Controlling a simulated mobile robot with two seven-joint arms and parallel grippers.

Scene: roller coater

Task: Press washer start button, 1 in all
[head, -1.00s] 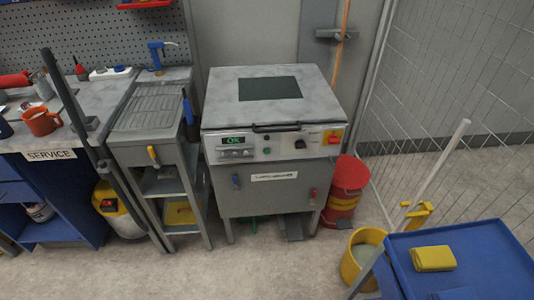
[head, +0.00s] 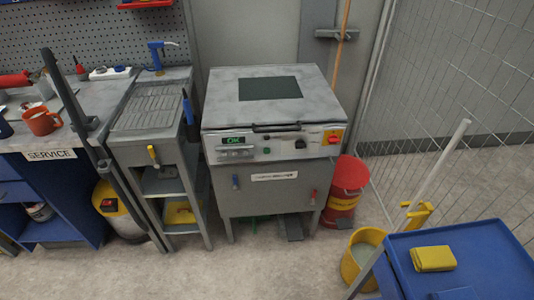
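The washer (head: 266,190) is a grey cabinet with a closed lid (head: 215,95) in the middle of the head view. Its front panel carries a green lit display (head: 234,140) that seems to read "OK". Right of the display are a small green button (head: 266,150), a black knob (head: 299,144) and a red button on a yellow plate (head: 333,139). The label on the washer's front is too small to read surely. Neither of my grippers is in view.
A grey drain stand (head: 150,113) and the service bench (head: 90,98) stand left of the washer. A red bin (head: 347,181), a yellow bucket (head: 353,270) and a blue cart (head: 490,245) with a yellow cloth (head: 433,258) are to the right. The floor in front (head: 255,270) is clear.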

